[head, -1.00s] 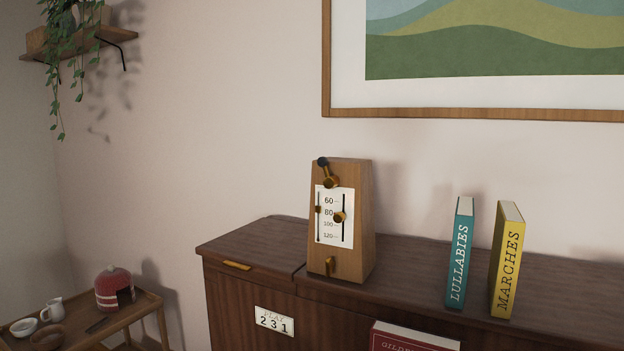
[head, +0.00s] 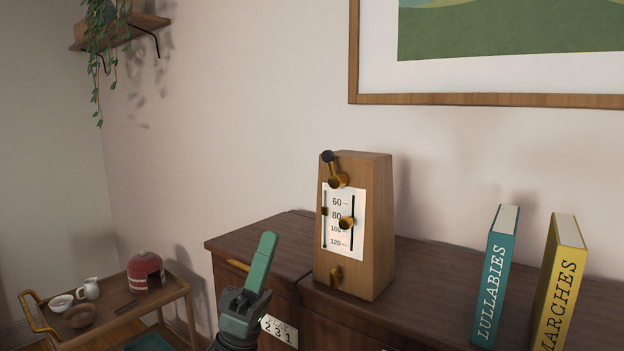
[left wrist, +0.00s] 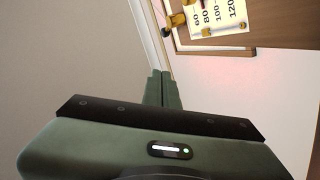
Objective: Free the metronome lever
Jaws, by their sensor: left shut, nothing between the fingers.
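The wooden metronome (head: 377,230) stands upright on the sideboard. Its white scale (head: 338,243) reads 60 to 120. A brass lever with a dark round knob (head: 328,156) is at the top of its front, tilted to the left. A brass slider (head: 347,223) sits in the right slot near 80, and a smaller one (head: 325,211) in the left slot. My green left gripper (head: 266,242) is shut and empty, left of and apart from the metronome. The metronome shows sideways in the left wrist view (left wrist: 270,30). My right gripper is out of view.
The sideboard (head: 265,241) has clear top at the left. A teal book (head: 496,275) and a yellow book (head: 560,290) stand right of the metronome. A "PLAY 231" card (head: 280,331) is on the front. A trolley (head: 110,315) stands at lower left.

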